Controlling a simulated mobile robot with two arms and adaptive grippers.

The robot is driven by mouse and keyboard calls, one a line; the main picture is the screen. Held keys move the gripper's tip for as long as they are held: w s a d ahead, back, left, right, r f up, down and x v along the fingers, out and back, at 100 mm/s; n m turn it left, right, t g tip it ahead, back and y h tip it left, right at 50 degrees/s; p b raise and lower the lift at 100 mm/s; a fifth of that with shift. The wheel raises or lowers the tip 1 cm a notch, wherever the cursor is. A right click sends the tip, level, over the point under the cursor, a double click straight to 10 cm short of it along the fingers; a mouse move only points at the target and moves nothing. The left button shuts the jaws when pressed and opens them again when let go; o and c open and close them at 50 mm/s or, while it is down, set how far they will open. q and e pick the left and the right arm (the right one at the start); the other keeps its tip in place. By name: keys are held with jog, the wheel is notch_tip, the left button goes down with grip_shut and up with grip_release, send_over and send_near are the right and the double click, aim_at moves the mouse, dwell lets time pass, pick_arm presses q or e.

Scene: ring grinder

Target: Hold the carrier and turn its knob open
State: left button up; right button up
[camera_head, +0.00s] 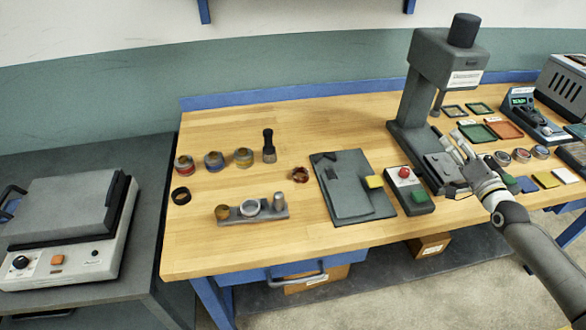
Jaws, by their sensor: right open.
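A small dark upright piece with a black knob-like top (268,146) stands on the wooden bench, left of centre; it may be the carrier, but I cannot tell for sure. Nearer the front edge is a grey bar holder (236,216) with a brownish ring, a pale ring and a grey post on it. My right gripper (452,140) is open and empty. It is at the right, in front of the grey press and far from the dark piece. My left gripper is not in view.
Several metal rings (185,163) stand at the bench's left. A dark plate (345,190), a control box with a red button (407,190) and a grey press (412,110) lie between them and my right arm. Trays and rings crowd the right; the middle back is clear.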

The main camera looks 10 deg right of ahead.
jog(key=w+a+r+n+g+y, duration=0.1)
jog(key=w+a+n+g+y, duration=0.35)
jog(key=a, duration=1.15)
jog(key=n+g, duration=1.1)
jog(key=n, duration=0.2)
send_near(279, 193)
jog(key=x, duration=1)
jog(key=shift+a+f, duration=0.15)
jog(key=shift+f, duration=0.05)
